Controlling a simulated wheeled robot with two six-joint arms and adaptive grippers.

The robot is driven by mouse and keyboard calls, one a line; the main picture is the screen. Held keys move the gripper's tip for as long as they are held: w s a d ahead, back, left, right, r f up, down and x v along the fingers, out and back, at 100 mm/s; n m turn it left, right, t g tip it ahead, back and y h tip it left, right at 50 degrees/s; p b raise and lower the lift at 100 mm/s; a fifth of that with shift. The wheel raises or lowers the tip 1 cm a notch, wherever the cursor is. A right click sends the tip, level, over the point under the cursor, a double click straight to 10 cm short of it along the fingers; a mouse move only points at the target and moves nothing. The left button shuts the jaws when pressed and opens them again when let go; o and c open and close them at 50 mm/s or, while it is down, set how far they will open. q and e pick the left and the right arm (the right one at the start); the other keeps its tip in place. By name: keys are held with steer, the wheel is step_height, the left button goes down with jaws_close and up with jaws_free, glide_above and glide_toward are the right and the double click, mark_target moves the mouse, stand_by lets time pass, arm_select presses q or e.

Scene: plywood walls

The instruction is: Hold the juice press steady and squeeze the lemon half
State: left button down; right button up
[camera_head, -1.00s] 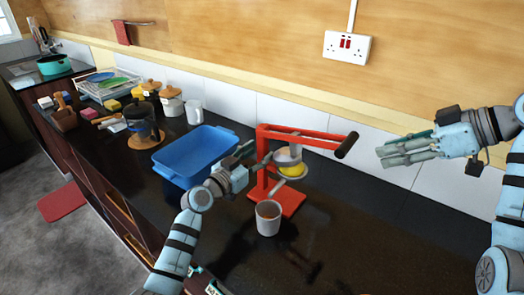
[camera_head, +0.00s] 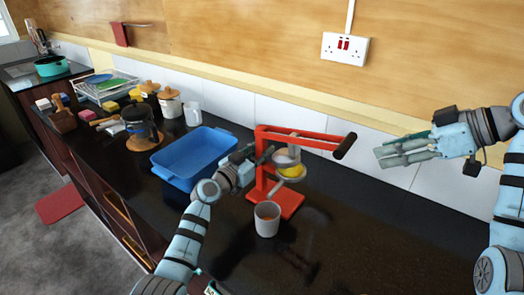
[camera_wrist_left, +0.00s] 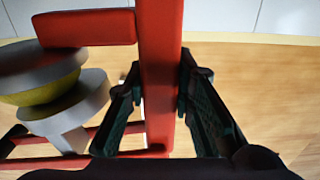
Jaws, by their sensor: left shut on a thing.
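The red juice press (camera_head: 288,205) stands on the dark counter, its lever raised to the right and ending in a black handle (camera_head: 346,146). The yellow lemon half (camera_head: 292,171) sits between the press's upper cup and its lower strainer; it also shows in the left wrist view (camera_wrist_left: 42,92). My left gripper (camera_head: 264,158) is shut on the press's upright red post (camera_wrist_left: 160,80), one finger on each side. My right gripper (camera_head: 378,158) hovers to the right of the black handle, apart from it; its finger opening is unclear. A grey cup (camera_head: 267,220) stands in front of the press.
A blue tray (camera_head: 178,178) lies left of the press, close to my left arm. A glass jug (camera_head: 140,128), canisters, a white mug (camera_head: 193,114) and a dish rack stand farther left. The wall with a socket (camera_head: 345,49) is behind. The counter's right front is clear.

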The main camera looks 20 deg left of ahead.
arm_select(q)
steer(key=c, duration=1.3)
jaws_free()
steer(key=v, duration=1.2)
steer(key=shift+f, duration=0.1)
